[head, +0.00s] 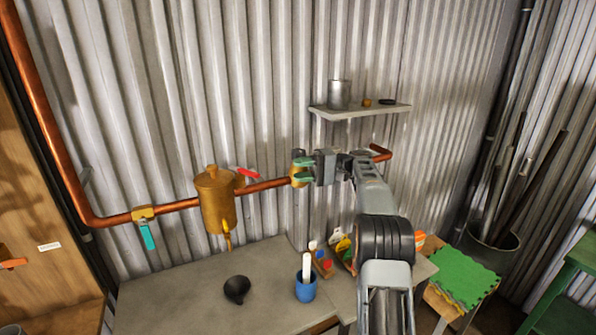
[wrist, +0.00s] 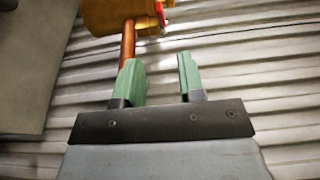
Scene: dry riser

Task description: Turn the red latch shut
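The red latch (head: 248,173) is a small lever at the upper right of a brass canister (head: 216,200) on the copper pipe. It slants slightly down to the right in the head view, just above the pipe. In the wrist view a bit of red (wrist: 161,18) shows beside the brass body (wrist: 105,14) at the top edge, mostly cut off. My gripper (head: 301,169) is right of the latch and apart from it, pointing left. Its green fingers also show in the wrist view (wrist: 160,76), spread with nothing between them.
The copper pipe (head: 178,206) runs along the corrugated wall, with a teal-handled valve (head: 147,234) at left. A shelf (head: 360,111) hangs above my arm. Below, a bench (head: 190,290) holds a black bulb (head: 237,289) and a blue cup (head: 306,290).

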